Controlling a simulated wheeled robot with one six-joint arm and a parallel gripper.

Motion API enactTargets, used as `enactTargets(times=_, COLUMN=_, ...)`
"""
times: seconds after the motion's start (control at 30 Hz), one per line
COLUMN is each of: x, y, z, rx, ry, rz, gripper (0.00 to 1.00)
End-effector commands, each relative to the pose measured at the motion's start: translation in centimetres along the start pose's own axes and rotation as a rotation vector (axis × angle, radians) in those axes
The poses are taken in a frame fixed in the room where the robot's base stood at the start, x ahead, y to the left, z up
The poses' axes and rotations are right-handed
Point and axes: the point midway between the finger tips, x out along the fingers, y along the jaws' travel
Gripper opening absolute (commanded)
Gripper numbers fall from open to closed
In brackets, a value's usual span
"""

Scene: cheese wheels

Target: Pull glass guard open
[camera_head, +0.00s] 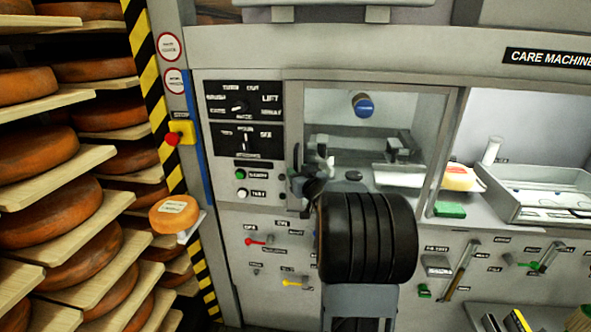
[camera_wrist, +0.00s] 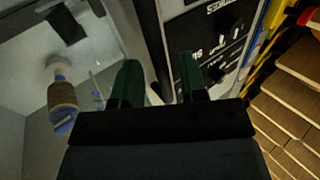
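The glass guard (camera_head: 378,112) is a clear pane in a grey frame on the front of the care machine. It looks closed over the chamber. A dark upright piece, perhaps its handle, shows at its left edge in the head view. My gripper (camera_head: 310,172) is at this left edge, partly hidden by my arm. The glass guard's pane (camera_wrist: 35,60) lies left of the fingers.
A control panel (camera_head: 244,117) with knobs and buttons is left of the guard. A red stop button (camera_head: 173,138) sits on a yellow box. Cheese racks (camera_head: 50,155) fill the left. A tray (camera_head: 540,190) and a green block (camera_head: 449,210) are on the right.

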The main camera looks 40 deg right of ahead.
Motion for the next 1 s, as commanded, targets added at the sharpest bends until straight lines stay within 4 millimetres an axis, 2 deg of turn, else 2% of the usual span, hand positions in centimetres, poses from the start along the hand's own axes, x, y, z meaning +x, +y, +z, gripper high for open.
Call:
enactTargets(times=0.2, x=1.6, y=0.0, z=0.0, rx=0.001, ry=-0.001, rz=0.0, gripper=0.39)
enactTargets(times=0.57, x=1.8, y=0.0, z=0.0, rx=0.001, ry=0.0, rz=0.001, gripper=0.39)
enactTargets(times=0.9, x=1.8, y=0.0, z=0.0, rx=0.001, ry=0.0, rz=0.001, gripper=0.06)
enactTargets(times=1.0, x=1.8, y=0.0, z=0.0, rx=0.001, ry=0.0, rz=0.001, gripper=0.0)
